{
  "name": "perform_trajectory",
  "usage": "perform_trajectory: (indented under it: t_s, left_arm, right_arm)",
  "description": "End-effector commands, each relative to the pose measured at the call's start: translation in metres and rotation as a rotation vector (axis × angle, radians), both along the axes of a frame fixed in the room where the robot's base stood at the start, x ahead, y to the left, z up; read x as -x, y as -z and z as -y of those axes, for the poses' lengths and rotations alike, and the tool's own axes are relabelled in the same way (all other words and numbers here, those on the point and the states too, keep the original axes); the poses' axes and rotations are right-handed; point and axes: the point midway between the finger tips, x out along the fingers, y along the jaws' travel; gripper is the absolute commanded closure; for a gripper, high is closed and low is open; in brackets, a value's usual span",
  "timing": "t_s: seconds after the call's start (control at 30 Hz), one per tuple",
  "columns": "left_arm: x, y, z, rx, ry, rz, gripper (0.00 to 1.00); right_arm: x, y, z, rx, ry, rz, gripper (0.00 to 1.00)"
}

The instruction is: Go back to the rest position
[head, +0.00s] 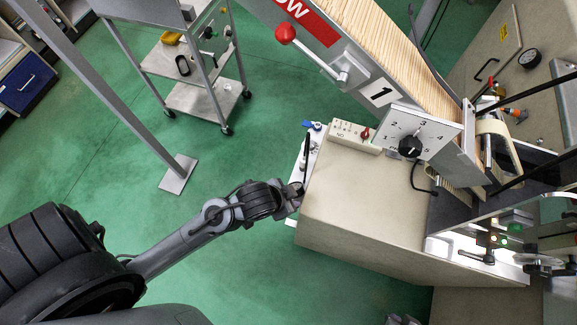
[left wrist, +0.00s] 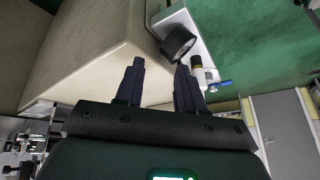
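My left gripper (head: 296,194) is at the left edge of the beige machine housing (head: 370,215), close to a narrow white panel (head: 291,212). In the left wrist view its two dark fingers (left wrist: 160,68) stand apart with nothing between them. A black round knob (left wrist: 178,42) on the white panel is just beyond the tip of the right-hand finger. I cannot tell whether they touch. My right gripper is in neither view.
The housing carries a dial plate (head: 412,132) and a switch box (head: 353,136). A red-ball lever (head: 286,34) juts out beside the stick-filled chute (head: 400,45). A metal cart (head: 205,98) and a post foot (head: 178,174) stand on the green floor. Floor below my left arm is clear.

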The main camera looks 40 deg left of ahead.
Motion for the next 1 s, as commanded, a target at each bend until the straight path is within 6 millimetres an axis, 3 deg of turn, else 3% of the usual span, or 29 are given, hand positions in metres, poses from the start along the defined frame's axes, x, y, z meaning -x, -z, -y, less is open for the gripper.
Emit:
perform_trajectory:
  t_s: [0.37,0.57,0.67,0.8,0.83,1.0]
  left_arm:
    - [0.002,0.001,0.0,0.001,-0.001,-0.005,0.62]
    - [0.028,0.013,-0.003,0.023,-0.038,-0.058,0.62]
    - [0.051,0.009,-0.016,0.041,-0.12,-0.104,0.62]
    - [0.08,-0.017,-0.05,0.034,-0.243,-0.189,0.62]
    - [0.08,-0.032,-0.048,0.03,-0.229,-0.191,0.62]
    - [0.079,-0.079,-0.048,0.029,-0.227,-0.188,0.62]
  right_arm:
    - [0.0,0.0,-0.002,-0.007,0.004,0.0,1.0]
    - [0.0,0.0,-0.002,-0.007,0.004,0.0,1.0]
    - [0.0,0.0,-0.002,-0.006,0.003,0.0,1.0]
    - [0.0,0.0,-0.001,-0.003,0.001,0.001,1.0]
    - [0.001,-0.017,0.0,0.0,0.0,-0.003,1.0]
    - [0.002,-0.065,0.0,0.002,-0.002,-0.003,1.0]
